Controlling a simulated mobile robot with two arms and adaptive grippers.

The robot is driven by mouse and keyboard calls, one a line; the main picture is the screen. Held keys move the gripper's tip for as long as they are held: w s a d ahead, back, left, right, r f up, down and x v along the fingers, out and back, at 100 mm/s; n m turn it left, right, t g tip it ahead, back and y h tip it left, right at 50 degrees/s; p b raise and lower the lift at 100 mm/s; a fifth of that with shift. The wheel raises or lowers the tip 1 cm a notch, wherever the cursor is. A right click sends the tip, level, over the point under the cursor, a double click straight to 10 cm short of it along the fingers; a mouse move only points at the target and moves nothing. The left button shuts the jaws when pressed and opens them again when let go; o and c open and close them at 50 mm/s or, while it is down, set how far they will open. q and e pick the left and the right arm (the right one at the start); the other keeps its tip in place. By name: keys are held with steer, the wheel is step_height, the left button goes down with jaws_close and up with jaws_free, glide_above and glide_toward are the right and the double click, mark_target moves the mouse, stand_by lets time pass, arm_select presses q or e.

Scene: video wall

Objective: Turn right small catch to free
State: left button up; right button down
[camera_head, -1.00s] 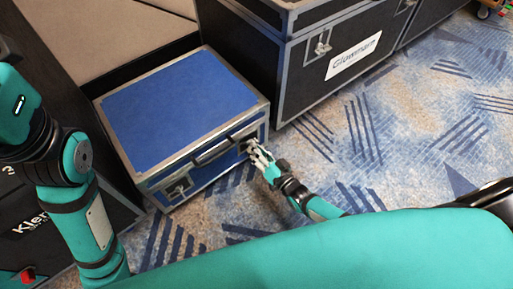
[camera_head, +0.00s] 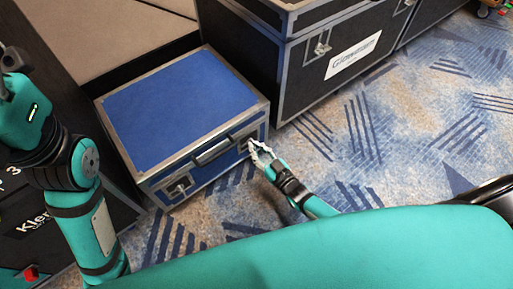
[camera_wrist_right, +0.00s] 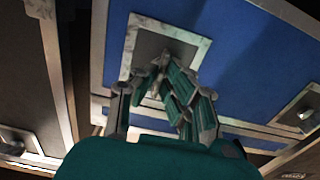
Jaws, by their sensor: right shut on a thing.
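The blue case (camera_head: 180,105) with metal edges stands on the carpet, its lid down. The right small catch (camera_head: 243,146) is on its front face, right of the handle (camera_head: 213,152), and is partly covered by my right gripper (camera_head: 254,148). In the right wrist view, the catch's pale square plate (camera_wrist_right: 165,42) sits on the blue panel. My right gripper (camera_wrist_right: 163,84) is shut there on the catch; its fingers hide the turning part, so its angle cannot be told. The left small catch (camera_head: 178,187) is clear. My left arm shows at the left, but its gripper is out of view.
A large black case (camera_head: 335,55) with a white label stands close behind the blue case to the right. Another dark case (camera_head: 45,215) stands at the left. The patterned carpet (camera_head: 400,135) is open on the right.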

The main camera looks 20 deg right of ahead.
stand_by(0.4)
steer(key=c, duration=1.5)
jaws_free()
steer(key=shift+o, duration=0.2)
steer(key=v, duration=1.2)
